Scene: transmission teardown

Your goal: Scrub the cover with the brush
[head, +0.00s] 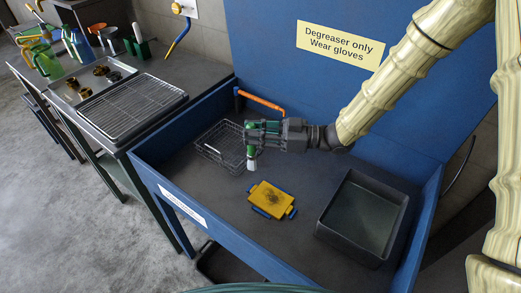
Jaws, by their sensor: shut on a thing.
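The cover (260,190) looks like a yellow plate with a dark smudge on its face. It lies on the floor of the blue wash basin, with blue parts at its edges. My gripper (255,135) is above the basin, behind and slightly left of the cover. It is shut on the brush (252,153), which hangs down with a green body and a pale tip. The brush is apart from the cover in the picture. My gripper's fingers hide part of the brush.
A wire basket (220,146) stands in the basin at the back left. A dark tub of liquid (326,225) stands at the right. An orange hose or handle (262,101) is at the back wall. A bench with a wire rack (132,103) is on the left.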

